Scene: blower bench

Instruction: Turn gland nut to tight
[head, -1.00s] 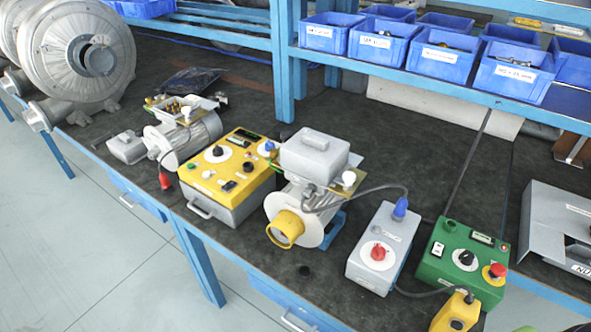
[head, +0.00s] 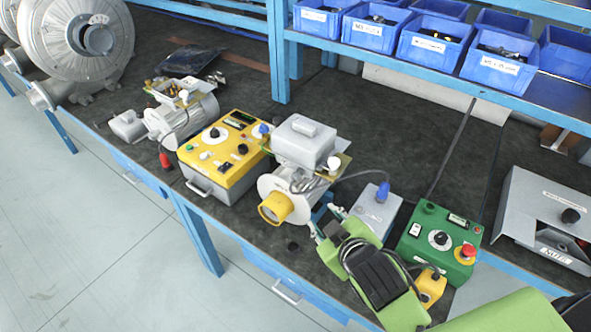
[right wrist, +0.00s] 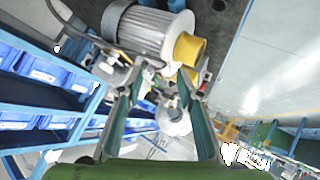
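The motor (head: 290,190) with a grey terminal box (head: 302,142) and a yellow shaft cap (head: 276,208) stands mid-bench. A small grey gland nut (head: 298,186) seems to sit below the box, where a grey cable enters; its tightness cannot be told. My left gripper is out of view.
The grey switch box (head: 376,207) is partly hidden by my right gripper. A green control box (head: 440,240) and yellow pendant (head: 430,287) are close to my right arm. A yellow test box (head: 222,160) stands left of the motor. Blue bins (head: 430,45) fill the shelf above.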

